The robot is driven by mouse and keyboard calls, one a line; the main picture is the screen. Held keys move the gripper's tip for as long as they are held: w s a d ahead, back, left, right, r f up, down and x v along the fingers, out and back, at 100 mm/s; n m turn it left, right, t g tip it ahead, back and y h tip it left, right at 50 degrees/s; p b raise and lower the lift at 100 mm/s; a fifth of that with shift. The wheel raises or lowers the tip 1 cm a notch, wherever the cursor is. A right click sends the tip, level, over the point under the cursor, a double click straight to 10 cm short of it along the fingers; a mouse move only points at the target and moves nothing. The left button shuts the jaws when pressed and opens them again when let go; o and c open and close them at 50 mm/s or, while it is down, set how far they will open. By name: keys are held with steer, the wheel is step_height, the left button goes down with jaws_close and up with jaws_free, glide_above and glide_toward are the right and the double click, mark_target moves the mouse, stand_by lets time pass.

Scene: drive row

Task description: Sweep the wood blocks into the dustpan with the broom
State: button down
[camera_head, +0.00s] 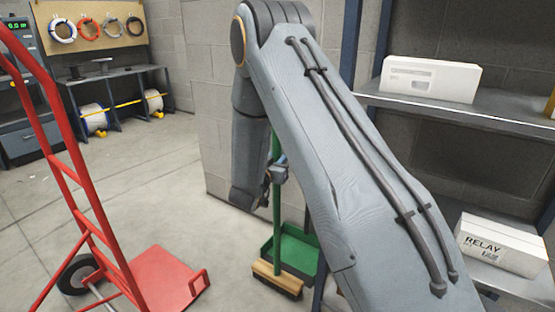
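The broom has a green handle (277,225) and a wooden head with dark bristles (277,279). It stands almost upright, its head low near the floor. The green dustpan (297,250) is just behind the broom head, partly hidden by the broom and my arm. My gripper (274,177) is at the broom handle, partly hidden behind my own arm. Its fingers are too small and covered to show whether they are closed on the handle. I cannot make out any wood blocks clearly; my arm covers much of the floor to the right.
A red hand truck (165,280) stands at the left, its plate close to the broom. Shelves (460,112) with white boxes (430,78) are at the right. A block wall (215,130) is behind the broom. A workbench (115,75) is at the back left, with open floor before it.

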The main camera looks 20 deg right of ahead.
mark_target(273, 132)
steer(key=s+d+b+x, duration=0.2)
steer(key=x, duration=1.4)
steer(key=shift+d+r+b, duration=0.15)
steer(key=shift+r+b, duration=0.25)
steer(key=shift+r, duration=0.05)
stand_by(0.7)
steer(key=shift+r, duration=0.15)
stand_by(0.4)
steer(key=shift+s+a+r+p, duration=0.9)
steer(key=shift+a+r+p, duration=0.35)
steer(key=shift+r+p, duration=1.45)
steer(key=shift+s+a+r+p, duration=0.55)
steer(key=shift+s+a+p, duration=1)
steer(key=shift+a, duration=0.85)
steer(key=shift+s+a+r+p, duration=0.55)
steer(key=shift+s+a+p, duration=0.55)
steer(key=shift+s+a, duration=1.1)
steer(key=shift+s+a+r+p, duration=0.55)
steer(key=shift+s+a+p, duration=0.9)
steer(key=shift+a, duration=1.2)
steer(key=shift+s, duration=0.1)
